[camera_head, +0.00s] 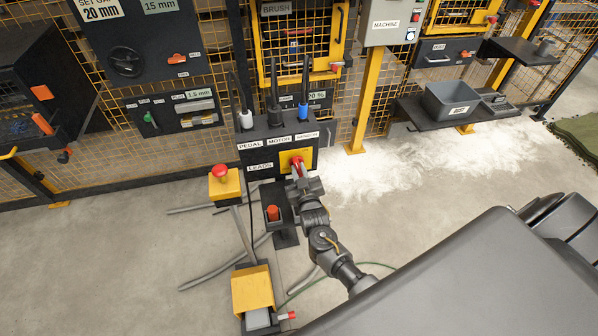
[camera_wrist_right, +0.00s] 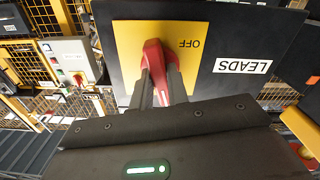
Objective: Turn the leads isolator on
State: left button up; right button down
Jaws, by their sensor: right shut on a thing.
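The leads isolator is a red rotary handle (camera_wrist_right: 154,62) on a yellow plate (camera_wrist_right: 195,62) in the right wrist view. The word OFF shows upside down on the plate, to the right of the handle. A white LEADS label (camera_wrist_right: 242,66) is on the dark box beside the plate. In the head view the red handle (camera_head: 296,162) and yellow plate (camera_head: 285,160) are on the front of the dark box (camera_head: 255,155). My right gripper (camera_wrist_right: 163,85) is shut on the handle, fingers on either side, hiding its lower part. My left gripper is not in view.
A yellow post box with a red button (camera_head: 219,171) stands left of the dark box. Black, white and blue plugs with cables rise from its top. A yellow pedal (camera_head: 252,289) sits on the floor in front. White powder (camera_head: 390,165) covers floor to the right.

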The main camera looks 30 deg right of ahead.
jog(key=shift+m, duration=1.2)
jog(key=c, duration=1.4)
grip_release()
jog(key=shift+o, duration=0.2)
jog(key=b+v, duration=0.1)
jog(key=v, duration=1)
